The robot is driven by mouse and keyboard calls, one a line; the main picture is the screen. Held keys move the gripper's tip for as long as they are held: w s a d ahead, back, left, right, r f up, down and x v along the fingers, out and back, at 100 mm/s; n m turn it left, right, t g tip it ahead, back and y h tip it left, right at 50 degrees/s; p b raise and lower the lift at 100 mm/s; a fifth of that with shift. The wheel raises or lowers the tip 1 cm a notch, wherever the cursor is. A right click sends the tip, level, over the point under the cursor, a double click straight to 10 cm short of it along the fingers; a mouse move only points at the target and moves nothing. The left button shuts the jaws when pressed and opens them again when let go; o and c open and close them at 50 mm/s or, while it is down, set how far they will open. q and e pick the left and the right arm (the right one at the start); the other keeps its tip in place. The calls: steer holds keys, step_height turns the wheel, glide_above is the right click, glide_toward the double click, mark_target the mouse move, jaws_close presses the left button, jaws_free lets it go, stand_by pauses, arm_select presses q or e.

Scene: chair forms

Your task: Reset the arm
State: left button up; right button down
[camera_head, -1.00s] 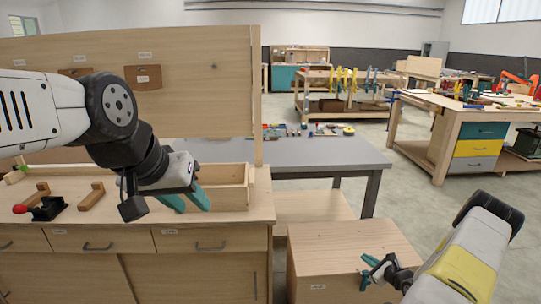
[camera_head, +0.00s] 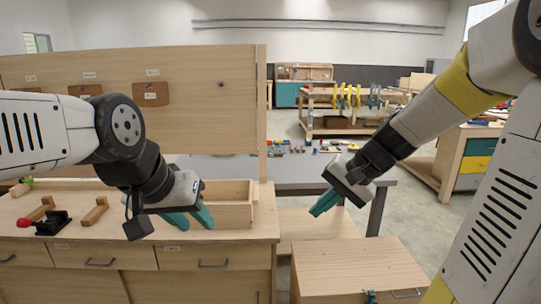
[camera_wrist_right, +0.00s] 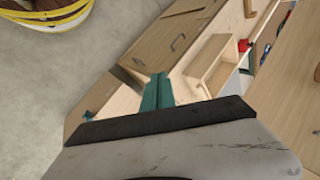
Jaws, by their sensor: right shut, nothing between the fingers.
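My left gripper (camera_head: 190,221) hangs over the front part of the wooden workbench top, in front of an open wooden box (camera_head: 236,214). Its two teal fingers are apart with nothing visible between them. My right arm is raised on the right side of the head view. My right gripper (camera_head: 319,207) points down and to the left, in the air in front of the grey table. Its teal fingers are shut together and empty; they also show closed in the right wrist view (camera_wrist_right: 158,92).
The workbench (camera_head: 190,257) has drawers and a tall back panel (camera_head: 200,100). A wooden cabinet (camera_head: 350,265) with a teal clamp (camera_head: 371,296) stands at the lower right. A grey table (camera_head: 300,172) with small items is behind. Open floor (camera_head: 415,215) lies at right.

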steer(key=s+d+r+n+t+h, duration=0.1)
steer(key=s+r+n+h, duration=0.1)
steer(key=s, duration=0.4)
steer(key=s+d+r+n+t+h, duration=0.1)
steer(key=s+r+n+h, duration=0.1)
steer(key=s, duration=0.4)
steer(key=shift+s+d+r+n+t, duration=0.25)
steer(key=shift+s+r+n+t, duration=0.15)
steer(key=shift+r+n, duration=0.25)
